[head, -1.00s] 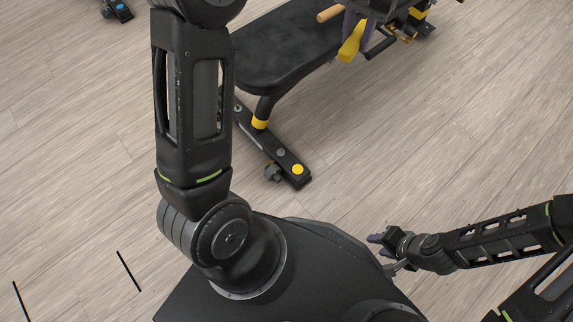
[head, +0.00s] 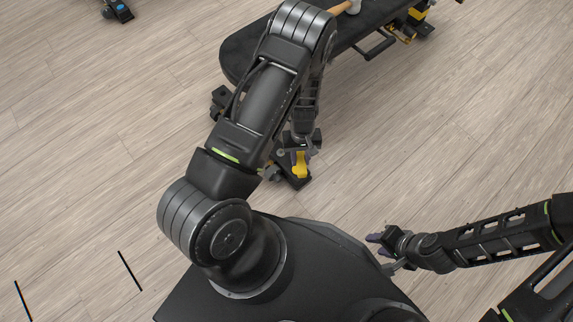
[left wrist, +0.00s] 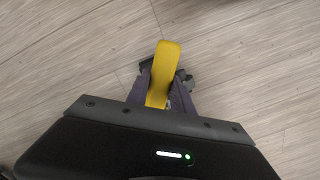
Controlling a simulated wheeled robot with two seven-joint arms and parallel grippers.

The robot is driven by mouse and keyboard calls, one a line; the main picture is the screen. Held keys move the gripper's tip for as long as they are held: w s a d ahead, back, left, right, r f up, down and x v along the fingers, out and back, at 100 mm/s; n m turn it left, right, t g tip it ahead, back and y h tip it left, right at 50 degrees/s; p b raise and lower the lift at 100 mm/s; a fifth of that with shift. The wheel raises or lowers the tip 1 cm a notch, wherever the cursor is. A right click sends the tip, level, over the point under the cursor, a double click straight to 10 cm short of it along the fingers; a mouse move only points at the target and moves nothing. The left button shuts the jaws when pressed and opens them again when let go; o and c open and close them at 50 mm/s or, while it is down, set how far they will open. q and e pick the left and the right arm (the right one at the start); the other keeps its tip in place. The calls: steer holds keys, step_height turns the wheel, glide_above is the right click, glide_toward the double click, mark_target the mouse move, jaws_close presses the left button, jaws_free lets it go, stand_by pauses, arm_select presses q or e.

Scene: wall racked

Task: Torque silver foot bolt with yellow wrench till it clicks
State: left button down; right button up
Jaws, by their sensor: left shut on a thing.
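My left gripper (head: 303,143) is over the near foot bar of the bench and is shut on the yellow wrench (head: 300,164). In the left wrist view the yellow wrench (left wrist: 165,62) points away between the purple fingers (left wrist: 162,86). The wrench hides part of the foot bar (head: 296,183). A small grey bolt head (head: 281,153) shows beside the wrench; I cannot tell whether the wrench touches any bolt. My right gripper (head: 381,243) is low at the right, away from the bench; its opening is unclear.
The black bench (head: 240,58) stretches behind my left arm. A wooden-handled tool (head: 341,8) lies on its far part. A yellow and black bench part (head: 415,15) is at the upper right. Another dark foot (head: 120,11) stands at the upper left. Wooden floor is clear on both sides.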

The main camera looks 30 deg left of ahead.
arm_select(q)
steer(key=shift+n, duration=0.4)
steer(key=s+a+f, duration=0.1)
steer(key=s, duration=0.1)
steer(key=s+a+f, duration=0.1)
steer(key=a+f, duration=0.1)
steer(key=shift+s, duration=0.35)
steer(key=shift+r, duration=0.1)
step_height(320, 180, down, 6)
steer(key=b, duration=0.4)
steer(key=shift+r+b, duration=0.2)
steer(key=shift+b, duration=0.15)
steer(key=shift+f, duration=0.15)
steer(key=shift+f+b, duration=1.45)
steer(key=shift+f, duration=0.1)
